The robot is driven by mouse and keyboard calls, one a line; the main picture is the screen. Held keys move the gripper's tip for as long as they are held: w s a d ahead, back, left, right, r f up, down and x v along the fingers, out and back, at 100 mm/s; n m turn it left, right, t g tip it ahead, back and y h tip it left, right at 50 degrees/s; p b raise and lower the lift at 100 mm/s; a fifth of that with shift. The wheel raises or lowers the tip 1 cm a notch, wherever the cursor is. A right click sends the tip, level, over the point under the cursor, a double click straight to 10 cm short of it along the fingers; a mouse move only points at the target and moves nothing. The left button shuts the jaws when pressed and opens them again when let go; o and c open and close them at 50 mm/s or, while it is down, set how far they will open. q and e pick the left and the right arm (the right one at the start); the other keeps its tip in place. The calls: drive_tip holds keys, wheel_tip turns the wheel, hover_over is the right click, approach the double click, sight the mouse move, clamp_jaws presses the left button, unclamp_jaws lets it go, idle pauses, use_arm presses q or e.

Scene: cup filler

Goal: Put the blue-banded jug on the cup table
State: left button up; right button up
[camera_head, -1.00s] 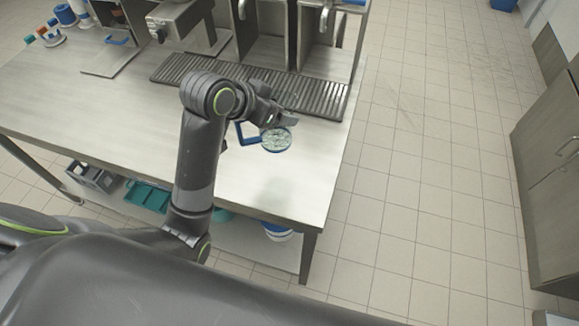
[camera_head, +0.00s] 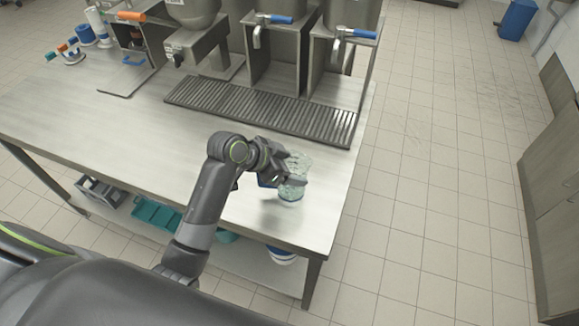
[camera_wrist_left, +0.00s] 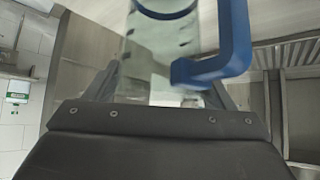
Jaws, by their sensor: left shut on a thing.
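The jug (camera_head: 292,191) is clear, with pale contents showing. A blue band and blue handle show in the left wrist view, where the jug (camera_wrist_left: 160,45) fills the top middle. My left gripper (camera_head: 287,178) is shut on the jug, near the right front part of the steel table (camera_head: 130,130). I cannot tell whether the jug's base touches the tabletop. No separate table with cups can be made out. My right gripper is not in view.
Steel dispensers with blue taps (camera_head: 283,20) stand at the back, behind a ribbed drain grate (camera_head: 255,110). Blue and orange items (camera_head: 84,34) are at the back left. Bins (camera_head: 155,215) sit on the lower shelf. The tiled floor right of the table is clear, up to a cabinet (camera_head: 550,180).

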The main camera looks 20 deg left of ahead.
use_arm(q)
drive_tip(key=shift+f, duration=0.4)
drive_tip(key=shift+f, duration=0.15)
drive_tip(key=o, duration=1.3)
drive_tip(key=shift+b+v, duration=0.4)
drive_tip(key=shift+v, duration=5.75)
drive_tip(key=shift+w, duration=0.1)
